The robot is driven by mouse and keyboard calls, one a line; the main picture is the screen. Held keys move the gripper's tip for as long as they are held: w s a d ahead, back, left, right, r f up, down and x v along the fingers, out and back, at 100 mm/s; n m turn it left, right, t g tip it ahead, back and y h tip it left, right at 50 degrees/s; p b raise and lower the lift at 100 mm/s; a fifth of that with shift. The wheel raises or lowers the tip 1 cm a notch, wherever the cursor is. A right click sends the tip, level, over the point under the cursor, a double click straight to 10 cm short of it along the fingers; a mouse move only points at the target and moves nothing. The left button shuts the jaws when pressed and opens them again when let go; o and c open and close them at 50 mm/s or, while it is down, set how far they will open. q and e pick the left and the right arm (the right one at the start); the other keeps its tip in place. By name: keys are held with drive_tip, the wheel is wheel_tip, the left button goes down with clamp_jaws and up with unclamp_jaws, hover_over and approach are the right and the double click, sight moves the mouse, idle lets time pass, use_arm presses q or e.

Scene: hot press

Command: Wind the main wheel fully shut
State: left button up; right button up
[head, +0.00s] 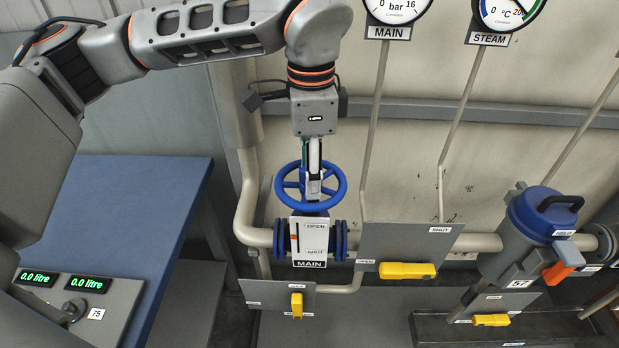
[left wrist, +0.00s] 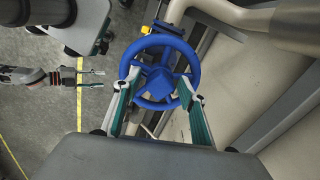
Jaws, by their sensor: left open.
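The blue main wheel (head: 336,205) sits on the pipe above a plate marked MAIN (head: 310,264). A white indicator plate (head: 314,234) below it reads OPEN at the top and SHUT lower down, with a small orange mark near its upper left. My left gripper (head: 314,192) points down over the wheel. In the left wrist view the wheel (left wrist: 155,73) lies between the spread fingers of my left gripper (left wrist: 158,92). I cannot tell whether the fingers touch the rim. My right gripper (left wrist: 98,78) shows only in the left wrist view, with its fingers apart and empty.
Yellow levers (head: 407,270) sit on grey plates around the pipes. A blue-lidded vessel (head: 535,220) with a black handle stands at the right. A blue table (head: 110,215) with a readout box (head: 75,308) is at the left. Gauges marked MAIN and STEAM hang above.

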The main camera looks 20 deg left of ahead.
use_arm(q)
drive_tip(key=n, duration=0.5)
drive_tip(key=shift+f+b, duration=0.2)
drive_tip(key=shift+b, duration=0.2)
drive_tip(key=shift+n+b, duration=0.65)
drive_tip(key=shift+n, duration=0.05)
drive_tip(key=shift+r+n, duration=0.2)
drive_tip(key=shift+n, duration=1.7)
use_arm(e)
drive_tip(key=shift+s+f, duration=0.3)
drive_tip(key=shift+f, duration=0.4)
drive_tip(key=shift+s+f, duration=0.3)
drive_tip(key=shift+f, duration=0.4)
use_arm(q)
drive_tip(key=c, duration=0.9)
